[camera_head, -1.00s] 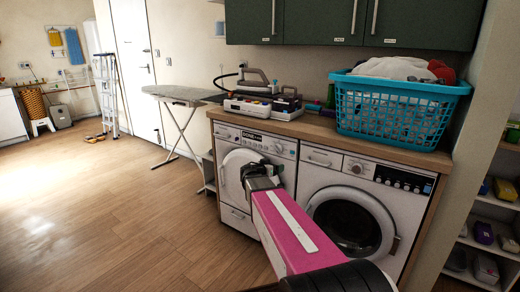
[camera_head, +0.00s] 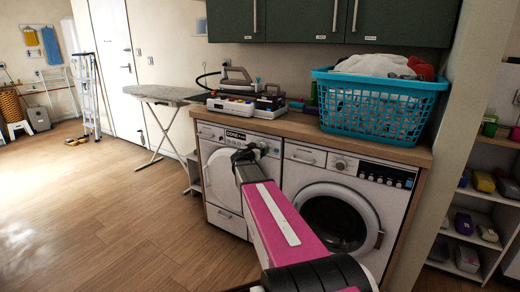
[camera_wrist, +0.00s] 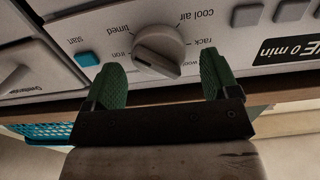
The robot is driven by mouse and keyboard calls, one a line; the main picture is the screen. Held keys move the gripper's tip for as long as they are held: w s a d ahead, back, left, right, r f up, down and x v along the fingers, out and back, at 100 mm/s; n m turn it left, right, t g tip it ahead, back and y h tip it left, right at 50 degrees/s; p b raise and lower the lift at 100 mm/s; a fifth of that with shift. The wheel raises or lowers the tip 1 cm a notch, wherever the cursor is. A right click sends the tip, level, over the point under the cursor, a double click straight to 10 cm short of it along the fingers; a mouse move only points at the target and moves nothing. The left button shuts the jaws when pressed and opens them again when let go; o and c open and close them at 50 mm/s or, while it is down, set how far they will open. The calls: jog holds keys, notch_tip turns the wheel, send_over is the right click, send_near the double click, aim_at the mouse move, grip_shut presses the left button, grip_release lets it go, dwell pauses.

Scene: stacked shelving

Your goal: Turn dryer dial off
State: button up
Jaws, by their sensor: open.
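The dryer (camera_head: 224,218) is the left white machine under the wooden counter. Its panel display (camera_wrist: 289,50) reads "DONE 0 min". The grey round dial (camera_wrist: 160,48) has a raised grip bar and is ringed by upside-down labels such as "timed", "cool air", "rack" and "iron". I cannot tell exactly which label it points to. My gripper (camera_wrist: 161,72) is open, with its green fingers on either side of the dial's lower part and apart from it. In the head view my gripper (camera_head: 250,152) is at the dryer's panel and hides the dial.
A teal start button (camera_wrist: 87,59) sits left of the dial. A second washing machine (camera_head: 345,210) stands right of the dryer. A blue laundry basket (camera_head: 375,105) and an iron station (camera_head: 245,104) stand on the counter (camera_head: 300,127). The floor at left is open.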

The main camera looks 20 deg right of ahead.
jog(key=shift+w+d, duration=0.3)
jog(key=shift+d, duration=0.2)
jog(key=c, duration=0.9)
